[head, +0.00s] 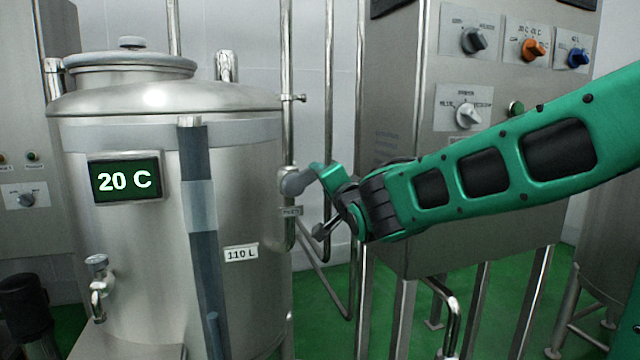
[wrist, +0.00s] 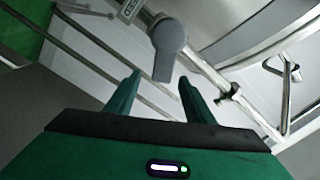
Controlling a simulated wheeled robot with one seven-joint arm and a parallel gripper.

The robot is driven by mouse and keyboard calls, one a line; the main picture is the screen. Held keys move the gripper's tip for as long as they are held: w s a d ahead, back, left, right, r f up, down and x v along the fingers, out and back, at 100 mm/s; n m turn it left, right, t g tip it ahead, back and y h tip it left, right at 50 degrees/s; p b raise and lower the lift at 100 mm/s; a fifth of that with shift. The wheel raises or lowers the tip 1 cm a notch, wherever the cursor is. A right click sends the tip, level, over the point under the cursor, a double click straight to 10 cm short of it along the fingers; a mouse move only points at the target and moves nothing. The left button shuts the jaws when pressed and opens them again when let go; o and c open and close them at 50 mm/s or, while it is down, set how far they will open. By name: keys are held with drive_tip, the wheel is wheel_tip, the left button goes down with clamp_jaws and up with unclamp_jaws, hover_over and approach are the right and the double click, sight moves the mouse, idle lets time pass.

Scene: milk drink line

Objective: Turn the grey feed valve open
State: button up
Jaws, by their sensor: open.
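The grey feed valve (head: 296,182) is on a vertical steel pipe right of the big tank, with a small label below it. In the wrist view its rounded grey hub and short flat lever (wrist: 168,50) point toward my gripper. My gripper (head: 319,200) is just right of the valve in the head view, its green fingers apart. In the wrist view the lever's end lies in line with the gap between the fingertips (wrist: 159,77). Nothing is held. Whether a finger touches the lever cannot be told.
The steel tank (head: 150,230) with a 20 C display (head: 125,181) fills the left. A control cabinet (head: 400,120) with grey, orange, blue and white knobs stands behind my arm. Thin steel pipes (head: 330,130) run close behind the valve. Green floor (head: 320,290) shows below.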

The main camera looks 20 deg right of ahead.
drive_tip(key=shift+f, duration=0.15)
drive_tip(key=c, duration=0.7)
drive_tip(key=f+m+y, duration=0.1)
drive_tip(key=f, duration=0.1)
drive_tip(key=a+f+m+y, duration=0.1)
drive_tip(key=m, duration=0.1)
drive_tip(key=s+f+m+y, duration=0.1)
drive_tip(key=f, duration=0.1)
drive_tip(key=shift+a+f+m, duration=0.15)
drive_tip(key=shift+f+m, duration=0.15)
clamp_jaws()
drive_tip(key=s+d+m+t, duration=0.2)
drive_tip(key=s+d+m, duration=0.2)
drive_tip(key=m, duration=0.8)
drive_tip(key=x, duration=1)
drive_tip(key=shift+d+r, duration=0.25)
drive_tip(key=shift+r, duration=0.05)
